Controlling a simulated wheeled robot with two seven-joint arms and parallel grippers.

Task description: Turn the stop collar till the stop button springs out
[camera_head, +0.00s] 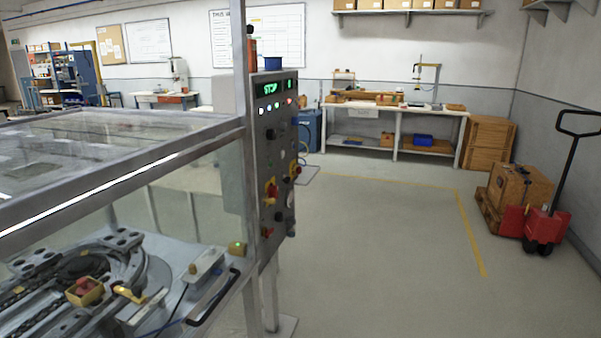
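A grey control panel (273,150) stands on the corner post of the glazed machine, seen at a steep angle. Its green display (270,88) reads STOP. A red knob with yellow parts (271,191) sits low on the panel face, and a smaller red control (267,232) is below it. Another red control with yellow (298,170) shows at the panel's right edge. I cannot tell which of these is the stop button with its collar, or whether it is pressed in. Neither of my grippers is in view.
The glazed machine frame (120,180) fills the left, with a ring track (85,265) inside and a black door handle (213,298). Open floor (385,250) lies right of the panel. A red pallet truck (540,225) and wooden crate stand far right; a workbench (395,110) is behind.

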